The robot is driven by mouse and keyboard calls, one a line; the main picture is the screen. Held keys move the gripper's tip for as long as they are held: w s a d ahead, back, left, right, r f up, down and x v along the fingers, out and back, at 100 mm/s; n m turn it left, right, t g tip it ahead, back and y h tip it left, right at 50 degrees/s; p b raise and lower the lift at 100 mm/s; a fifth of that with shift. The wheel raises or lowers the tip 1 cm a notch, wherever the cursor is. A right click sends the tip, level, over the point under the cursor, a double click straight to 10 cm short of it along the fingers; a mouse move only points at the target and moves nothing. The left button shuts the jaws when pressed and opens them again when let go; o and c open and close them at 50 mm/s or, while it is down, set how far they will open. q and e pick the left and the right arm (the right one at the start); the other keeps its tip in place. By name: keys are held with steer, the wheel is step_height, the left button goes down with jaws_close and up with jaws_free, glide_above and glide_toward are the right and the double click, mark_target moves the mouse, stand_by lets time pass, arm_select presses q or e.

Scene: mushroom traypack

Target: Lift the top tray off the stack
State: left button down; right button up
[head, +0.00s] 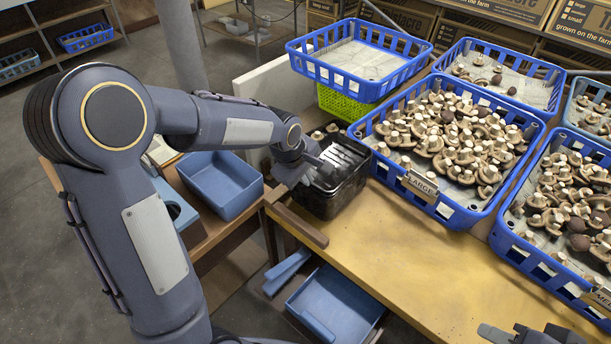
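A stack of dark, nested trays (334,200) stands at the left end of the yellow table. My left gripper (318,172) is at the left rim of the stack's top, overlapping it in the picture. Its fingertips are dark and small against the dark trays, so I cannot tell whether they are open or shut on a rim. The top tray does not show clear of the trays under it. My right gripper (530,335) is only partly in view at the bottom right edge, apart from the stack, and its fingertips cannot be made out.
A blue crate of mushrooms with a LARGE label (421,187) stands just right of the stack. Another mushroom crate (541,262) is farther right. An empty blue basket (308,70) rests on a green crate (343,104) behind.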

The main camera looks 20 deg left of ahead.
arm_select(q)
steer(key=shift+r, duration=0.15)
step_height(320, 180, up, 7)
steer(key=p, duration=0.5)
stand_by(0.6)
steer(key=shift+s+f, duration=0.1)
steer(key=shift+f, duration=0.15)
